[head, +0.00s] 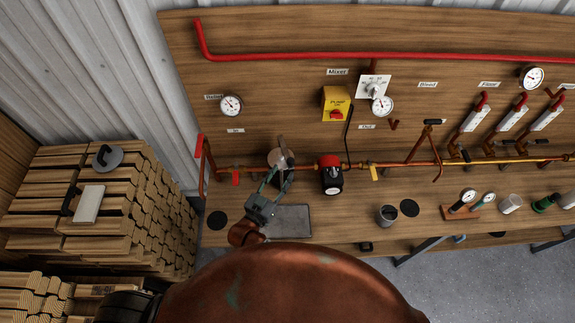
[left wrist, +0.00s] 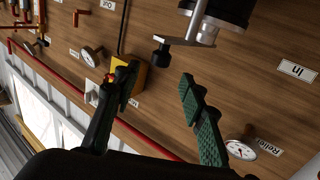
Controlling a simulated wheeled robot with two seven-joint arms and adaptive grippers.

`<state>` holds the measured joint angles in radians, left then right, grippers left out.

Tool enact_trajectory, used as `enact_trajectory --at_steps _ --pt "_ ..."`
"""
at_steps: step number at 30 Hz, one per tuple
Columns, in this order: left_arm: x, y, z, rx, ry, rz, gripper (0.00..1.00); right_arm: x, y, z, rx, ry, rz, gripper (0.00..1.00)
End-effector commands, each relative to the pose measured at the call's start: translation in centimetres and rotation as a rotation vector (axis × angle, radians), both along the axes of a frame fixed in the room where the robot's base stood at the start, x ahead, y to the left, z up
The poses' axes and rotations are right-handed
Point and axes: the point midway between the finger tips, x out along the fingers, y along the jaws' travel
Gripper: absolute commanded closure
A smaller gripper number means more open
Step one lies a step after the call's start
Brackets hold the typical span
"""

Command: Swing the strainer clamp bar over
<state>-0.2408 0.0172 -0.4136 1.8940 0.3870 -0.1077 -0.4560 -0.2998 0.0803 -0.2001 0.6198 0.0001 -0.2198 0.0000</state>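The strainer (head: 274,157) is a round grey-topped body on the pipe run, left of the red and black pump, partly hidden by my left gripper. In the left wrist view, its dark body (left wrist: 228,8) is cut off by the top edge. The clamp bar (left wrist: 184,41) is a grey flat bar with a black knob (left wrist: 161,56) at its free end. My left gripper (head: 278,171) is at the strainer in the head view. The left wrist view shows the gripper (left wrist: 158,77) open, with nothing between its green-padded fingers; the knob appears just beyond the fingertips. Contact cannot be told.
The red and black pump (head: 331,175) stands right of the strainer. A grey tray (head: 292,221) lies on the bench below it. A yellow switch box (head: 336,103) and gauges are on the board. Stacked firewood (head: 90,210) stands at left.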

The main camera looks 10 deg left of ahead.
Motion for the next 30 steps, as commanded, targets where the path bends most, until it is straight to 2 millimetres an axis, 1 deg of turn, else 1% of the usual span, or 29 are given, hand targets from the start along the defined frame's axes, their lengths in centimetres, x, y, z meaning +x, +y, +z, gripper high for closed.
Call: enact_trajectory --at_steps 1,3,6,9,18,19,22,23,26,29,30 --pt "-1.0 0.4 -0.1 0.003 0.002 -0.001 0.61 0.0 0.0 0.0 0.000 0.000 0.000 1.00" --pt "-2.1 0.8 -0.1 0.002 0.002 -0.002 0.61 0.0 0.0 0.0 0.000 0.000 0.000 1.00" --pt "-3.2 1.2 -0.1 0.000 0.001 -0.001 0.61 0.0 0.0 0.0 0.000 0.000 0.000 1.00" --pt "-3.8 1.5 0.0 0.000 0.000 -0.001 0.61 0.0 0.0 0.0 0.000 0.000 0.000 1.00" --pt "-4.1 1.6 0.0 0.000 0.000 -0.001 0.61 0.0 0.0 0.0 0.000 0.000 0.000 1.00" --pt "-4.1 1.6 0.0 0.000 0.000 -0.001 0.62 0.0 0.0 0.0 0.000 0.000 0.000 1.00" --pt "-4.2 1.7 -0.3 0.005 0.013 -0.002 0.69 0.0 0.0 0.0 0.000 0.000 0.000 1.00" --pt "-4.3 1.9 -0.7 0.012 0.027 -0.003 0.71 0.0 0.0 -0.1 0.000 0.000 0.000 1.00" --pt "-5.0 3.1 -3.0 0.047 0.118 -0.009 0.78 0.0 0.1 -0.2 0.000 0.000 0.000 1.00" --pt "-6.7 5.8 -7.0 0.109 0.288 -0.003 0.85 0.0 0.1 -0.5 0.001 0.000 -0.001 1.00" --pt "-7.7 7.3 -8.7 0.135 0.370 0.006 0.88 0.0 0.1 -0.6 0.001 0.001 -0.001 1.00"
